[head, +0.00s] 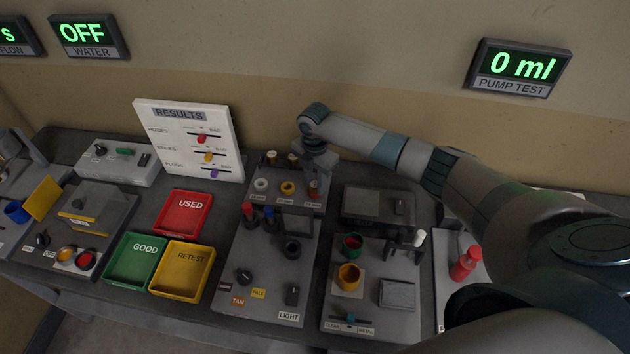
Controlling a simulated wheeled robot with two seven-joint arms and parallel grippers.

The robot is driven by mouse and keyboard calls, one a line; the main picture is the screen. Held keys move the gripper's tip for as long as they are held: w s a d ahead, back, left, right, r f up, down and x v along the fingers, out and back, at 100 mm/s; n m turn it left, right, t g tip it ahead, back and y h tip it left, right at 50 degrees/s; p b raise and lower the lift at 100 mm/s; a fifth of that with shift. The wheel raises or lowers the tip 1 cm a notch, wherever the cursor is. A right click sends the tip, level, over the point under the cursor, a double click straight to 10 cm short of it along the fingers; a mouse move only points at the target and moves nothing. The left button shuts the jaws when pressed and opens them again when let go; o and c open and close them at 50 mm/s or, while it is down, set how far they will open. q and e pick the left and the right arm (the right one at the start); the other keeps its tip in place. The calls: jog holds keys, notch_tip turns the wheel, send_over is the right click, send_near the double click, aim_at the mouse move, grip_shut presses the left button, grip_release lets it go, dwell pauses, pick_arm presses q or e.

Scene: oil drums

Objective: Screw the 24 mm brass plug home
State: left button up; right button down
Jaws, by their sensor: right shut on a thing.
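My right gripper (318,170) reaches in from the right and points down over the right end of a grey block (290,207) at the back of the bench. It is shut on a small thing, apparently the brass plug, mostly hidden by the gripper. A reddish-brown piece (314,188) shows just below the fingers, above the rightmost of the block's small labels. I cannot tell how deep the plug sits. A white ring (261,185) and a yellow ring (288,188) lie on the block to the left. My left gripper is not in view.
Small capped pieces (270,158) stand behind the rings. Red (188,232), green and yellow trays lie to the left, below the RESULTS board (190,140). A panel with cups (349,276) stands right of centre. A red bottle (463,266) is close to my right arm.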

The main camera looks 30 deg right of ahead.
dwell(0.4)
jog(key=m, duration=0.4)
jog(key=shift+f, duration=0.1)
jog(key=shift+m, duration=1.2)
jog(key=m, duration=0.6)
jog(key=shift+m, duration=0.4)
jog(key=shift+s+m, duration=0.1)
jog(key=shift+m, duration=0.3)
jog(key=m, duration=0.5)
